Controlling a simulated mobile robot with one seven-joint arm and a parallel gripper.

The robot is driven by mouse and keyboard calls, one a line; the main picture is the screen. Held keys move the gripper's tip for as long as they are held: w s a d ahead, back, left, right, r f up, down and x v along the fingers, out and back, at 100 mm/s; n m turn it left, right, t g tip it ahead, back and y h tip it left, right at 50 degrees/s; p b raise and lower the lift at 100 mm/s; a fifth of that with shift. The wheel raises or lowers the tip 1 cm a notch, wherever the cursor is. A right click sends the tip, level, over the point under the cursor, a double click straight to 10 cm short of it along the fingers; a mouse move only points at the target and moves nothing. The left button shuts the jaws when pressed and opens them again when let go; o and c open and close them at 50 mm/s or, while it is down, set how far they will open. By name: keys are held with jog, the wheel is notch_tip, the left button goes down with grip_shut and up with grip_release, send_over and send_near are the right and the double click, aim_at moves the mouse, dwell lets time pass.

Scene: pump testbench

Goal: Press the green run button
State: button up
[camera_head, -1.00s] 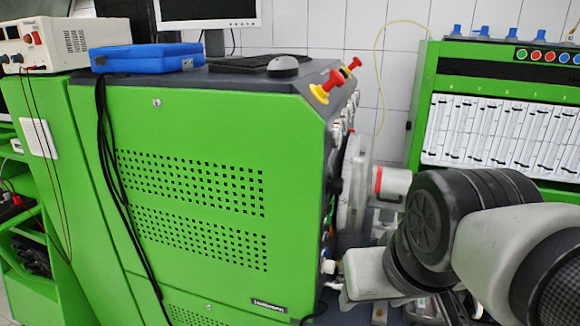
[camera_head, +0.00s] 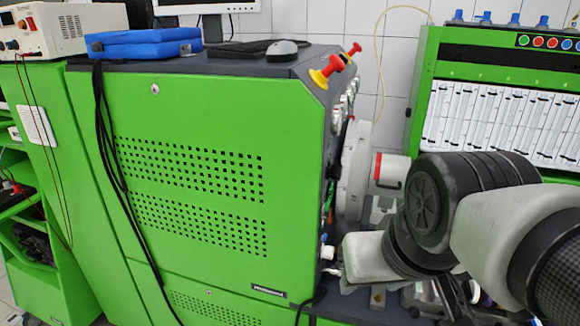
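A small round green button (camera_head: 523,40) sits at the left end of a row of coloured round buttons on the dark strip of the green test bench (camera_head: 426,100) at the upper right. Red and blue buttons follow to its right. No lettering is readable on it. My arm's black and white links fill the lower right, in front of and below the bench. I cannot make out my gripper's fingers in this view.
A large green cabinet (camera_head: 90,200) fills the left and middle. On it are a blue case (camera_head: 142,44), a mouse (camera_head: 282,49) and red-and-yellow knobs (camera_head: 326,75). A white cylinder with a red ring (camera_head: 393,170) stands close to my arm.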

grip_shut()
dwell(1.5)
